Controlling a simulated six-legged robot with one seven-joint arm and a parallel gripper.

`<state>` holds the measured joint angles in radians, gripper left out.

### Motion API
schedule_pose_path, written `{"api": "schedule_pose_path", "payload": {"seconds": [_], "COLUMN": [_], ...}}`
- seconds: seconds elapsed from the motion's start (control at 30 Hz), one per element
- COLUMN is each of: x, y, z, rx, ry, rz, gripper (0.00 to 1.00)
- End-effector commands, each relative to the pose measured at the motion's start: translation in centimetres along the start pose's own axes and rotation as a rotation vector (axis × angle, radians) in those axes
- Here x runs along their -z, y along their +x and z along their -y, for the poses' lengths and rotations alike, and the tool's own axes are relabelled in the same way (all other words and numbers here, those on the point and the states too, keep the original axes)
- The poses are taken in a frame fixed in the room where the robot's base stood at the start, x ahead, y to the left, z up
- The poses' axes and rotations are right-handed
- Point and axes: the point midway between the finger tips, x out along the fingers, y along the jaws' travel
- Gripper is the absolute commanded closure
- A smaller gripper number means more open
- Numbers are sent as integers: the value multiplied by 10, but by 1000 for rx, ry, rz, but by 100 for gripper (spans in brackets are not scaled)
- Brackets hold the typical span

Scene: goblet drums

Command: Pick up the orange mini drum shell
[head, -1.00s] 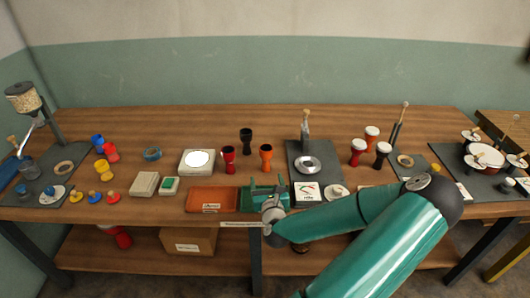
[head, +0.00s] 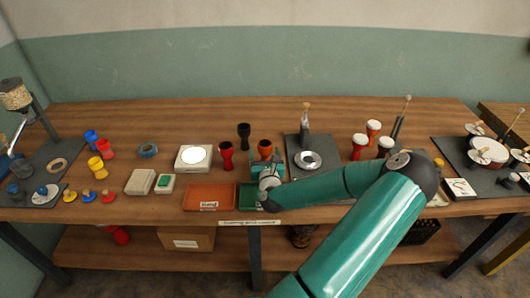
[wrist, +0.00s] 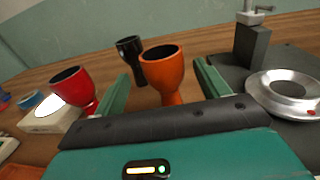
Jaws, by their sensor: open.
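The orange mini drum shell (wrist: 164,73) stands upright on the wooden bench, goblet-shaped with a dark hollow top. In the head view the orange shell (head: 265,147) shows just behind my gripper (head: 268,170), its lower part hidden by the gripper. In the wrist view my gripper (wrist: 160,93) is open, its two green fingers apart on either side of the orange shell, with nothing held. I cannot tell how far the fingertips reach along the shell.
A red shell (wrist: 74,88) stands close to the left finger and a black shell (wrist: 130,55) behind. A metal dish (wrist: 288,90) on a dark mat lies right. A white-topped scale (head: 194,158) and orange tray (head: 209,197) are left.

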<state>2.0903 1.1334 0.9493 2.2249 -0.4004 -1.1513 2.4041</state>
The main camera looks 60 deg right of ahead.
Motion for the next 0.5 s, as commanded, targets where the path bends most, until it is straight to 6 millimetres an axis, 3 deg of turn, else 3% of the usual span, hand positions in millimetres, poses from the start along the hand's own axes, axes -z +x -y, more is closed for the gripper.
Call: {"api": "schedule_pose_path", "payload": {"seconds": [0.4, 0.5], "x": [-3, -3], "y": [52, 58], "z": [5, 5], "rx": [0, -1], "ry": [-1, -1], "rz": [2, 1], "gripper": [26, 26]}}
